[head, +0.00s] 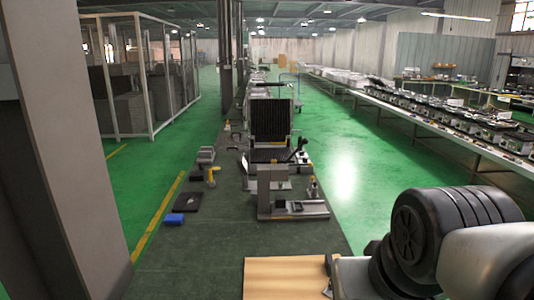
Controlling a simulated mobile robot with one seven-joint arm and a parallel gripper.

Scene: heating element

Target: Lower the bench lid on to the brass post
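A dark ribbed panel (270,120), which looks like the bench lid, stands upright, raised above a dark ribbed bed on the bench (292,207) in mid-picture. A grey box-like block with a dark lever stands at the front of the bench. A small upright fitting (313,188) stands at the bench's right side; I cannot tell whether it is the brass post. My gripper is not in view; only part of my arm shows at the lower right, well apart from the bench.
A blue block (174,219) and a black plate (188,202) lie on the mat left of the bench. A yellow-handled tool (211,176) is nearby. A wooden board (287,278) is at the front. A long table (440,130) runs along the right. Green floor between is clear.

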